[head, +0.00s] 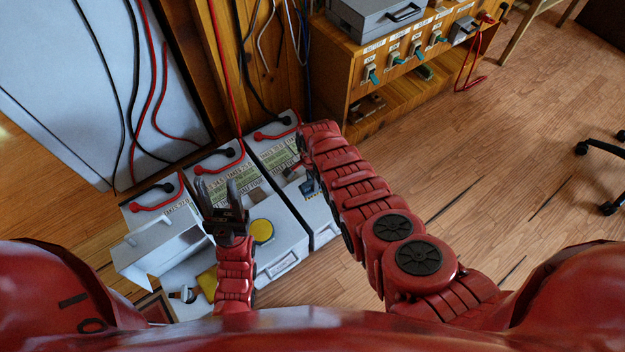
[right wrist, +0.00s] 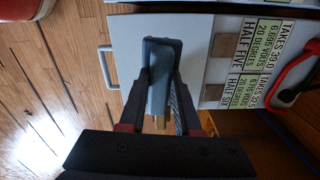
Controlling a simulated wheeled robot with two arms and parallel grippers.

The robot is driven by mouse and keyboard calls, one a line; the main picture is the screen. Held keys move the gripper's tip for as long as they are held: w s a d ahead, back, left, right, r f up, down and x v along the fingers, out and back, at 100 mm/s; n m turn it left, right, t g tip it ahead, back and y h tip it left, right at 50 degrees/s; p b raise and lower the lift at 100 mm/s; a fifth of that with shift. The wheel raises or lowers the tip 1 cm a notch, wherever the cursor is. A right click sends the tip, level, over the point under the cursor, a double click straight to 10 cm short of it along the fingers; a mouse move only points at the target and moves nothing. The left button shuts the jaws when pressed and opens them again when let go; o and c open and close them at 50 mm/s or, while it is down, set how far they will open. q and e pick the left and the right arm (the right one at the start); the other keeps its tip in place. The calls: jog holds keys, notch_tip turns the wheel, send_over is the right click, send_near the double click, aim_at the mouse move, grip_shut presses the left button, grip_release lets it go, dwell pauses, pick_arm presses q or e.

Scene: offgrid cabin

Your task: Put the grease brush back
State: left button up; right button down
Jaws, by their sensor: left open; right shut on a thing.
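In the head view my right arm hides most of this gripper, and a small blue part (head: 310,187) shows beside the arm over the right-hand battery. My left gripper (head: 219,190) is open and empty above the middle battery (head: 280,225). A round yellow-topped tin (head: 262,231) is just right of it.
A white open-topped box (head: 160,245) stands at the left. A yellow thing (head: 208,281) lies at the front, partly behind my left arm. Red and black cables (head: 225,90) run to the batteries. A wooden cabinet (head: 420,85) with switches stands behind.

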jog(key=shift+f+b, duration=3.2)
jog(key=shift+f, duration=0.3)
jog(key=shift+f, duration=0.2)
jog(key=c, duration=0.5)
grip_release()
jog(key=shift+c, duration=0.2)
notch_tip(320, 180, up, 7)
jog(key=p, duration=0.5)
jog(key=shift+p, duration=0.3)
notch_tip(320, 180, up, 10)
jog(key=p, duration=0.1)
jog(key=shift+r+p, duration=0.2)
jog(key=shift+p, duration=0.1)
